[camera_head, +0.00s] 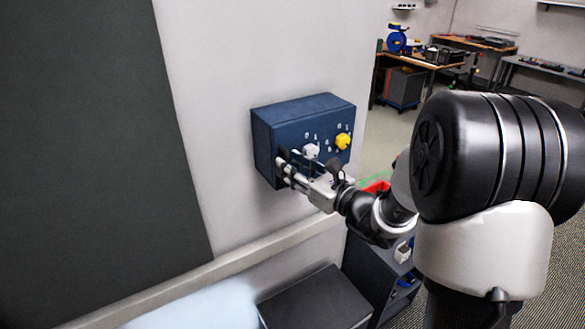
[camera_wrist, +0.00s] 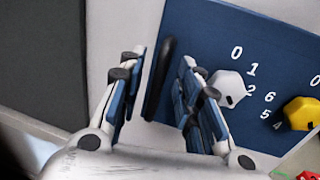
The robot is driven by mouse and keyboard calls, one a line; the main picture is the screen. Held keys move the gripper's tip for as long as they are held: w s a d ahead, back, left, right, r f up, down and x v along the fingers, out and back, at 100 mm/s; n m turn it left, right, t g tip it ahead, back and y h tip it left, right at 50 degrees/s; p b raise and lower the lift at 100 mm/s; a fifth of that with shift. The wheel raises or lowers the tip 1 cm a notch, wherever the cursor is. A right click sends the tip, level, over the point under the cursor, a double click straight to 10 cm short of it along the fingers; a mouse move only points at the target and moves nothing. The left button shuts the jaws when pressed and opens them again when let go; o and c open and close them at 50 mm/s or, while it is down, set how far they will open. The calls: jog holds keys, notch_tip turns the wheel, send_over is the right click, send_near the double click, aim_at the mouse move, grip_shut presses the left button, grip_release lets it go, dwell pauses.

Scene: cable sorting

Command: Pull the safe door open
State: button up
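The safe (camera_head: 300,112) is a dark blue box on the white wall, and its door looks shut. Its front carries a white knob (camera_head: 311,151) and a yellow knob (camera_head: 343,141). In the wrist view, the white knob (camera_wrist: 227,88) is just right of my gripper, and the yellow knob (camera_wrist: 301,112) is farther right. A black upright bar handle (camera_wrist: 158,82) is at the door's left side. My gripper (camera_head: 284,161) is at the left part of the front. Its fingers are apart, one on each side of the handle, with visible gaps; contact is not clear.
A dark panel (camera_head: 80,120) covers the wall to the left. A ledge (camera_head: 240,262) runs along the wall below the safe, with a dark box (camera_head: 315,300) under it. Workbenches (camera_head: 430,62) stand far back right. White wall is clear left of the safe.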

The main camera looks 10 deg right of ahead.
jog(key=shift+w+a, duration=0.1)
jog(key=shift+w, duration=0.05)
grip_shut()
dwell(0.4)
dwell(0.4)
